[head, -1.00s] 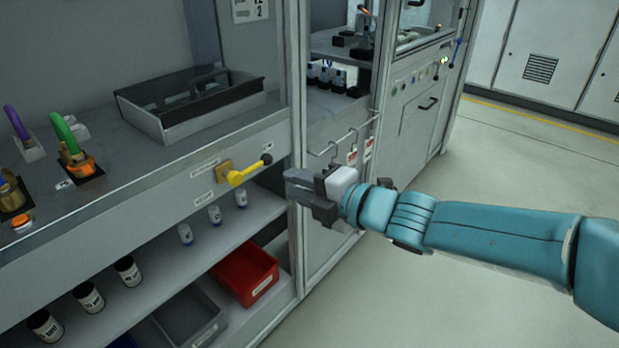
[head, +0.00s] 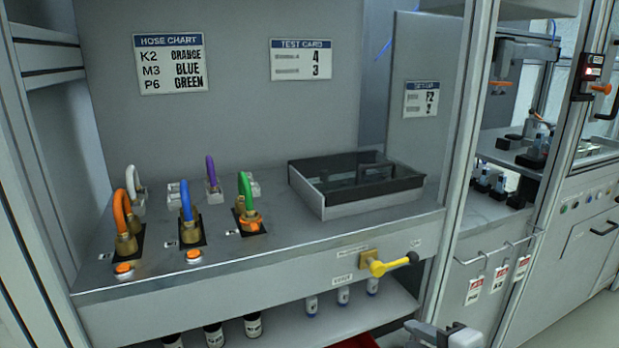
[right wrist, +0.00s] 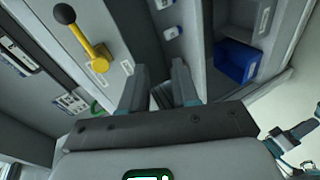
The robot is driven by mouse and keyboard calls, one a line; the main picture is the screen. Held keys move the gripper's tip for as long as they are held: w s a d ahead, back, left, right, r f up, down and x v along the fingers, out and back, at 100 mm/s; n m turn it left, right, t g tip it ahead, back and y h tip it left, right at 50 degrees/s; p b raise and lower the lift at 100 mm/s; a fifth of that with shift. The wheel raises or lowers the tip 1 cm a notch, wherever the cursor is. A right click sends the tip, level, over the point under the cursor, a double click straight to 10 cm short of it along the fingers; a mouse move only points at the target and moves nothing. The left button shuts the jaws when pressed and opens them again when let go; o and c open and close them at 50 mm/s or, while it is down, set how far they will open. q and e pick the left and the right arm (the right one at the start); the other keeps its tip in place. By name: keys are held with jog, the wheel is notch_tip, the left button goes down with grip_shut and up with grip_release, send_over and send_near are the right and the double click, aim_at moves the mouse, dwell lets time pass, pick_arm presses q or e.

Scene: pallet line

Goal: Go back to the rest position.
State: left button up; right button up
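My right gripper (head: 440,335) shows at the bottom edge of the head view, cut off by the frame, in front of the bench. In the right wrist view its two fingers (right wrist: 160,88) stand apart with nothing held between them. The yellow handle (head: 385,264) with a black knob is on the bench front, above and left of the gripper and apart from it. The handle also shows at the upper left in the right wrist view (right wrist: 97,60). My left gripper is in neither view.
The bench top (head: 270,255) holds orange, blue and green hoses in fittings and a dark-lidded tray (head: 335,208). Bottles (head: 214,335) stand on the shelf below. A cabinet post (head: 465,150) and hanging tags (head: 498,278) are to the right. A blue bin (right wrist: 235,62) shows in the wrist view.

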jog(key=s+a+f+m+g, duration=0.2)
jog(key=a+f+m, duration=0.1)
jog(key=f, duration=0.6)
jog(key=s+a+f+m+g, duration=0.3)
jog(key=f, duration=0.5)
jog(key=s+a+f+m+g, duration=0.2)
jog(key=f+m, duration=0.1)
jog(key=f, duration=0.6)
jog(key=s+a+f+m+g+h, duration=0.15)
jog(key=s+f+m+g, duration=0.35)
jog(key=s+f+m, duration=0.75)
notch_tip(320, 180, up, 27)
jog(key=s+m+p, duration=0.1)
jog(key=m+p, duration=0.1)
jog(key=p, duration=2.3)
jog(key=shift+d+h+p, duration=0.2)
jog(key=shift+h+p, duration=0.15)
jog(key=shift+s+r, duration=0.1)
